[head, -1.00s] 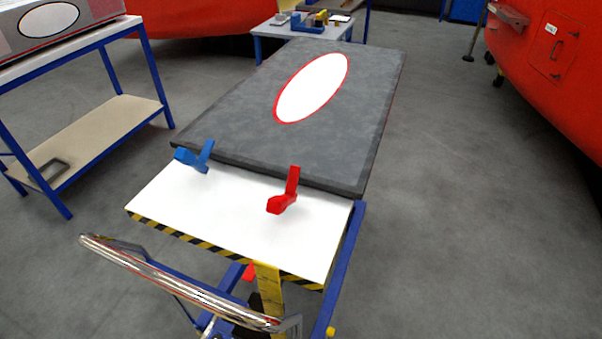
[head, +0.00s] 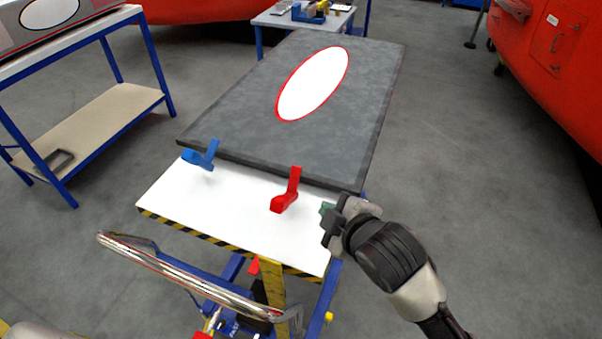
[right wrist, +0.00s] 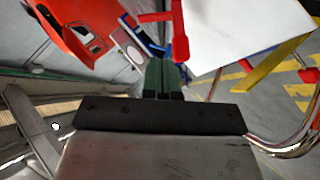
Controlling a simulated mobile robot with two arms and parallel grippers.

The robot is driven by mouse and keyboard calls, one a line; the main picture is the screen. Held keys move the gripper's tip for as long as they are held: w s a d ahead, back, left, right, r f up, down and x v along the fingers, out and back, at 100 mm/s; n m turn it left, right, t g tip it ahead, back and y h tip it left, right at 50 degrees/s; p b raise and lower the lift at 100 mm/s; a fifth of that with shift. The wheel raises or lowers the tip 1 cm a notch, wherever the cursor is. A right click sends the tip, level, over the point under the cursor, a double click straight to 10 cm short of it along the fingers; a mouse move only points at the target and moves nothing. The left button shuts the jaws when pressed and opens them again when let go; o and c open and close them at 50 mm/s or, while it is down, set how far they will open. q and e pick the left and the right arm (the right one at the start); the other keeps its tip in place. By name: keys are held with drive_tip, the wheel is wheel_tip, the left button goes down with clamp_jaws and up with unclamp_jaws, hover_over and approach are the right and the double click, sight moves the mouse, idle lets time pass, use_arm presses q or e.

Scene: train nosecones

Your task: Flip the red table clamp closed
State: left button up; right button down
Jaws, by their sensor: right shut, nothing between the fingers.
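The red table clamp (head: 283,203) is on the white strip of the cart top, by the near edge of the grey slab. Its red arm points up and away from its thicker base. In the right wrist view the red clamp (right wrist: 180,38) shows just beyond the fingertips, towards the top. My right gripper (head: 327,211) is shut and empty, just right of the clamp and apart from it, over the right edge of the cart. Its green fingers (right wrist: 165,75) are together in the right wrist view. My left gripper is not in view.
A blue clamp (head: 203,157) is farther left on the same white top (head: 215,210). The grey slab (head: 240,115) bears a white oval with a red rim. A chrome handle (head: 180,275) runs along the cart's near side. A blue-framed shelf table (head: 100,115) stands at the left.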

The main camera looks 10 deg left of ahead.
drive_tip(key=shift+w+a+r+n+y, duration=0.2)
drive_tip(key=shift+a+r+n+y, duration=0.05)
drive_tip(key=shift+a+r+n, duration=0.3)
drive_tip(key=shift+w+a+r+n+y, duration=0.25)
drive_tip(key=shift+a+r+n, duration=0.2)
drive_tip(key=shift+a+n, duration=0.2)
drive_tip(key=p, duration=0.2)
approach(296, 172)
drive_tip(key=s+a+x, duration=0.1)
drive_tip(key=x, duration=0.5)
drive_tip(key=shift+w+d+f, duration=0.15)
drive_tip(key=shift+w+f, duration=0.1)
drive_tip(key=shift+w, duration=0.35)
drive_tip(key=shift+w+r, duration=0.1)
drive_tip(key=shift+w+p, duration=0.15)
drive_tip(key=shift+p, duration=0.35)
